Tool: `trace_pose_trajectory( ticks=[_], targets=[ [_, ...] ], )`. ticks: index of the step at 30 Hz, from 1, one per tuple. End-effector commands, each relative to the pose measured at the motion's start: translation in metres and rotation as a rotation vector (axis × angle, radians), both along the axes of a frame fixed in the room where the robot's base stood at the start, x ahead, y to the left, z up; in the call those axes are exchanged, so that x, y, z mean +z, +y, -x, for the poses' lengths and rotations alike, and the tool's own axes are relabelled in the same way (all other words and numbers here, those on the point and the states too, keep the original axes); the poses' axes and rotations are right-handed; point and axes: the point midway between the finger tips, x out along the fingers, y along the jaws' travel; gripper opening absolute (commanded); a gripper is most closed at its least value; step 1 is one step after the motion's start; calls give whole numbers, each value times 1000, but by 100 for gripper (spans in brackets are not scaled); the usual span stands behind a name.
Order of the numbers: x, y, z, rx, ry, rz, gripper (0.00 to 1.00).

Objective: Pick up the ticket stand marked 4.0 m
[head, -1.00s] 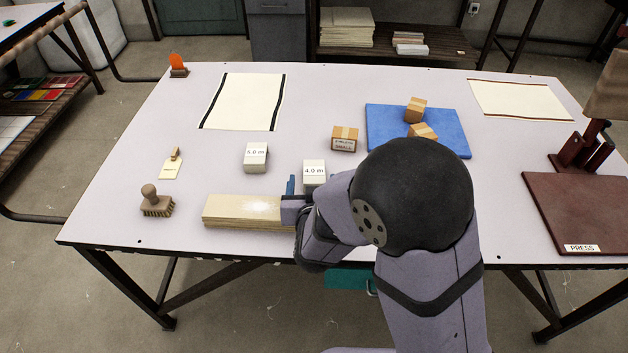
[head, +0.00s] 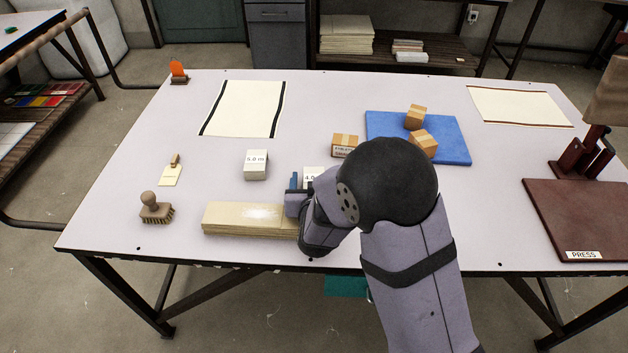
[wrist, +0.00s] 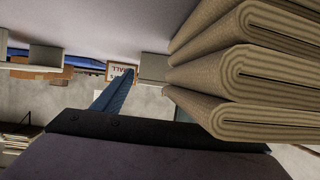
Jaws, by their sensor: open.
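The stand marked 4.0 m (head: 312,173) is a small pale block on the table, partly hidden behind my arm in the head view; only the start of its label shows. My gripper (head: 294,184) is low, at the stand's near left side and by the right end of the folded cloth stack (head: 248,218). It is open, with one blue finger showing; it appears to hold nothing. In the wrist view a blue finger (wrist: 114,95) points toward the table beside the cloth folds (wrist: 250,65). The stand marked 5.0 m (head: 256,164) stands farther left.
A cardboard box (head: 344,145) stands just behind the 4.0 m stand. A blue mat (head: 385,125) with two boxes lies beyond it. A brush (head: 156,208) is at left, a press (head: 582,225) at right.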

Motion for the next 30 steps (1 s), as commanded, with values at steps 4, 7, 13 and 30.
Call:
trace_pose_trajectory(
  ticks=[4,7,13,30],
  targets=[
    [-4,0,-7,0,2,0,66],
    [-4,0,-8,0,1,0,66],
    [-4,0,-8,0,1,0,46],
    [10,0,-8,-1,-3,-2,22]
  ],
)
